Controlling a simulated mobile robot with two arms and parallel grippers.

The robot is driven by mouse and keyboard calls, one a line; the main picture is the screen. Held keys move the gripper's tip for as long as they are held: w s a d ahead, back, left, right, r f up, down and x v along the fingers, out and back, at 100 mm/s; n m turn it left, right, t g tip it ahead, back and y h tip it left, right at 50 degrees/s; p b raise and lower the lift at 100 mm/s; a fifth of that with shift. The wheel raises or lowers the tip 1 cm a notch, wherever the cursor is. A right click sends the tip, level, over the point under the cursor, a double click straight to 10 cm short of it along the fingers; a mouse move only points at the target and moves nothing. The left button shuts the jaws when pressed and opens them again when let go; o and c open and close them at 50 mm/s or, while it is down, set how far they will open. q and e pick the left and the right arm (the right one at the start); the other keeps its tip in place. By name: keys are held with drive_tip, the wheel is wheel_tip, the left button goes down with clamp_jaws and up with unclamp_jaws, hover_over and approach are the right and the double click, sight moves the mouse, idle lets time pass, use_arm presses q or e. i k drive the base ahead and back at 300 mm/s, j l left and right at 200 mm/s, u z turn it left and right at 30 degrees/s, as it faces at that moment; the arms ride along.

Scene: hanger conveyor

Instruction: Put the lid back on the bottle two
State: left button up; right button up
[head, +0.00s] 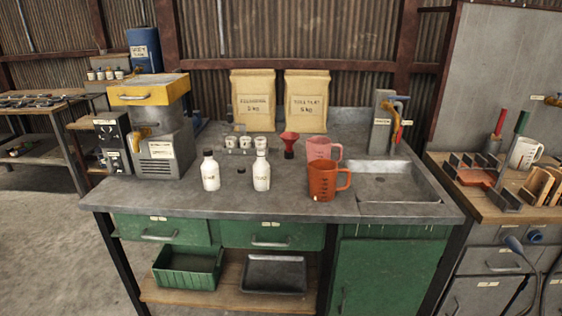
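Two white bottles stand upright near the front of the grey workbench (160,200). The left bottle (210,176) has a dark lid (208,153) on its neck. The right bottle (261,177) shows a pale, bare neck with no dark lid. A small dark lid (241,170) lies on the bench between the two bottles, nearer the right one and apart from both. The bottle labels are too small to read. Neither of my grippers shows in the head view.
A red jug (323,181) stands right of the bottles, with a pink jug (318,150) and red funnel (289,142) behind. Small white jars (245,142) stand behind the lid. A grey machine (165,150) is at left, a sink (395,190) at right. The front bench edge is clear.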

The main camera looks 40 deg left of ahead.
sight(261, 170)
drive_tip(key=u, duration=1.3)
